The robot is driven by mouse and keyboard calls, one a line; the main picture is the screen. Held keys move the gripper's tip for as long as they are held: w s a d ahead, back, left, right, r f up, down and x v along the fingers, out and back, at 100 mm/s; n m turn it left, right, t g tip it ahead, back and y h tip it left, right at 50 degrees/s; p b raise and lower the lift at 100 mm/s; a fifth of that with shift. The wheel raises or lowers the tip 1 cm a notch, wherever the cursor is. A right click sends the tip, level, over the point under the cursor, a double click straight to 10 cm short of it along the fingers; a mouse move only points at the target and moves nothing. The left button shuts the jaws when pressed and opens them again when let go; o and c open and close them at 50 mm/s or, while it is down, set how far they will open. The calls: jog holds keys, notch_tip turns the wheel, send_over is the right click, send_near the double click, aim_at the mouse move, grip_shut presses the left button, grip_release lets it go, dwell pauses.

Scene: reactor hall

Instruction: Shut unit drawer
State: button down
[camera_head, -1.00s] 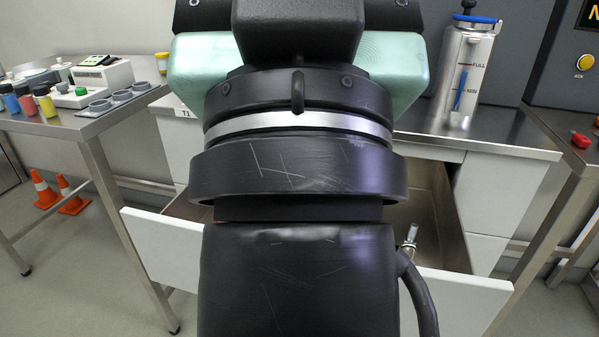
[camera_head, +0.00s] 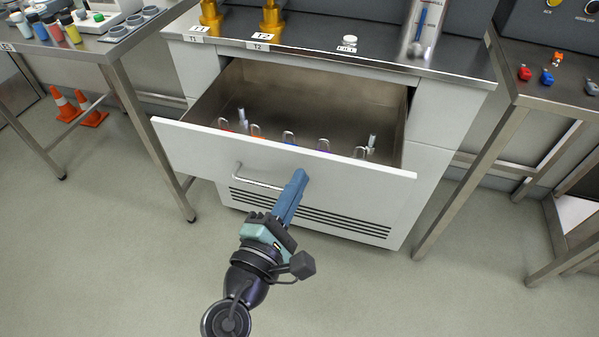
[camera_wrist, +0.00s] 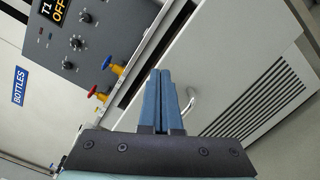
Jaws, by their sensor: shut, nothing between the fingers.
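The unit drawer (camera_head: 290,150) stands pulled out below the steel worktop, in the middle of the head view. Its white front has a silver bar handle (camera_head: 258,178). Inside, several padlocks stand in a row behind the front panel. My gripper (camera_head: 299,176) has blue fingers, pressed together and empty. The fingertips appear in front of the drawer front, right of the handle; I cannot tell whether they touch it. In the wrist view, the closed fingers (camera_wrist: 161,75) point toward the white drawer front (camera_wrist: 215,65), with part of the handle (camera_wrist: 188,105) beside them.
A side table (camera_head: 100,45) with bottles stands at the left, and another table (camera_head: 560,85) with small coloured items at the right. Orange cones (camera_head: 90,108) stand on the floor at the left. The grey floor in front of the drawer is clear.

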jog(key=s+a+f+n+y+p, duration=0.2)
jog(key=s+a+f+n+p, duration=0.2)
jog(key=s+f+n, duration=0.7)
jog(key=w+d+r+n, duration=0.1)
jog(key=w+d, duration=0.1)
jog(key=w, duration=0.5)
jog(key=w+d+r+n+b, duration=0.1)
jog(key=w+d, duration=0.1)
jog(key=w, duration=0.6)
jog(key=shift+d+r, duration=0.2)
jog(key=shift+d, duration=0.05)
